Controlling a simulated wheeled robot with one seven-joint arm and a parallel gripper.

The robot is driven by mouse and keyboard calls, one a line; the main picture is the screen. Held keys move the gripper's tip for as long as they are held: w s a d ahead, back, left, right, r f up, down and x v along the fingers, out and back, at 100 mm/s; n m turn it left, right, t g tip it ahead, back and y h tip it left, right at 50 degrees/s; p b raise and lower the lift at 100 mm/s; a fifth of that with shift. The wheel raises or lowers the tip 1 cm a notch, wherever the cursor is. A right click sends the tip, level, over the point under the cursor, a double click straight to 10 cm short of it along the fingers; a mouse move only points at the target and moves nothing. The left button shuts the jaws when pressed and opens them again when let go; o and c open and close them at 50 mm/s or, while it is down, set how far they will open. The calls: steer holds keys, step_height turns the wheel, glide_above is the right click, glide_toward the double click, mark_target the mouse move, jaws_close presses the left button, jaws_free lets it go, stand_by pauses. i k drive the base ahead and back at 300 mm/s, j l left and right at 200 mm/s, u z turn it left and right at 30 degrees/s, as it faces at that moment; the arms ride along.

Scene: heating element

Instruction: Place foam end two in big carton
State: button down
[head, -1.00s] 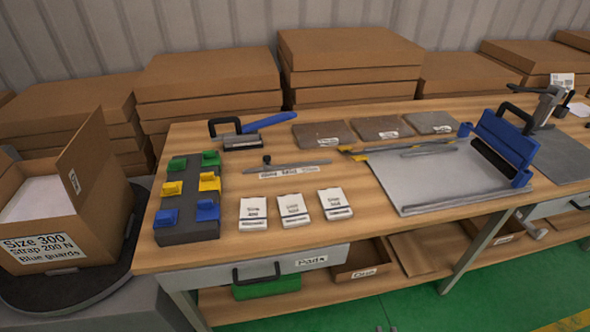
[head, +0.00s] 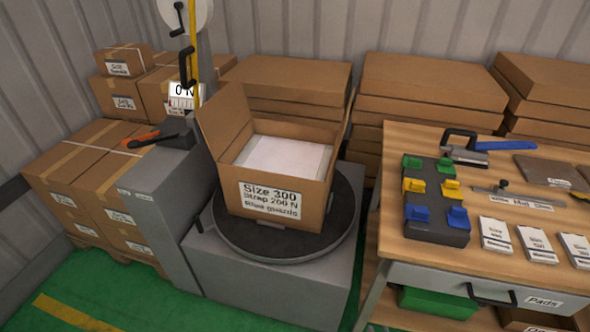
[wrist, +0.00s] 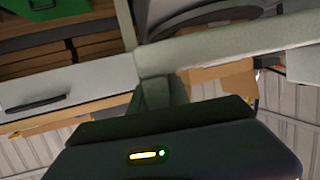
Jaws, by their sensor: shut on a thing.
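The big carton (head: 237,186) stands upright with flaps open on a round dark turntable (head: 240,231) in the head view. Its front label reads Size 300, Strap 200 N, Blue guards. A white block (head: 285,157) fills most of its inside. In the wrist view my gripper (wrist: 162,82) is shut on a long pale grey-white piece, seemingly the foam end (wrist: 235,46), which extends to the right. A brown cardboard part (wrist: 226,80) shows behind it. My gripper is not in the head view.
The workbench (head: 397,150) with a guard rack (head: 437,237) stands right of the turntable. A grey post (head: 205,75) with a strap reel rises behind the carton's left side. Stacked boxes (head: 75,180) stand at the left. Green floor is free in front.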

mark_target(315, 167)
steer(key=i+j, duration=0.15)
steer(key=j, duration=0.2)
steer(key=i+j, duration=0.1)
steer(key=j, duration=0.25)
steer(key=i+j, duration=0.15)
steer(key=j, duration=0.2)
steer(key=i+j, duration=0.1)
steer(key=j, duration=0.3)
steer(key=i+j, duration=0.15)
steer(key=j, duration=0.2)
steer(key=i+j, duration=0.15)
steer(key=j, duration=0.2)
